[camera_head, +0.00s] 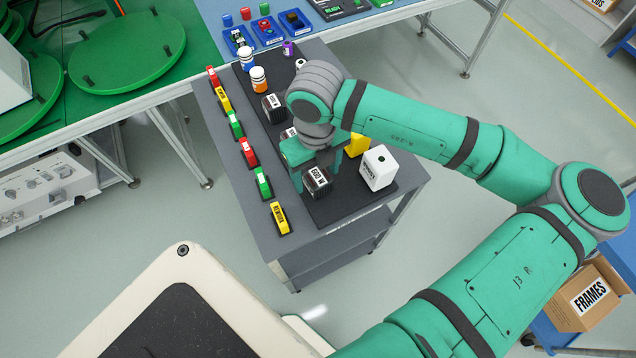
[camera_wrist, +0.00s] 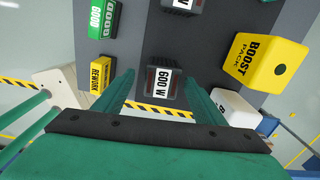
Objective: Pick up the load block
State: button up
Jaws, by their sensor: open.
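The load block is a dark, ribbed block (camera_head: 316,182) with a white "600 W" label, standing on the black strip near the front end of the grey bench. In the wrist view the load block (camera_wrist: 164,84) lies between my two green fingers, with a gap on each side. My gripper (camera_head: 318,168) is open and empty, pointing down just over the block; it also shows in the wrist view (camera_wrist: 160,76). How far down the fingertips reach beside the block is hard to tell. Further dark blocks stand farther back, one of them (camera_head: 273,108) clear of my arm.
A white block (camera_head: 378,168) and the yellow "BOOST PACK" block (camera_wrist: 264,62) stand close to the right of my gripper. Coloured tags, including a yellow "REWORK" one (camera_head: 279,218), line the bench's left edge. Orange and blue-banded cylinders (camera_head: 258,80) stand farther back.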

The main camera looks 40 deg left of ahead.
jog(key=shift+w+d+f, duration=0.1)
jog(key=shift+w+f, duration=0.1)
jog(key=shift+f, duration=1.65)
jog(key=c, duration=1.6)
jog(key=shift+o, duration=0.2)
jog(key=shift+r, duration=0.15)
jog(key=shift+r, duration=0.25)
notch_tip(320, 180, up, 3)
jog(key=shift+s+f, duration=0.1)
jog(key=shift+f, duration=0.05)
jog(key=s+a+r, duration=0.3)
jog(key=s+r, duration=0.6)
jog(key=s, duration=0.4)
jog(key=shift+s+r, duration=0.25)
jog(key=shift+s, duration=0.05)
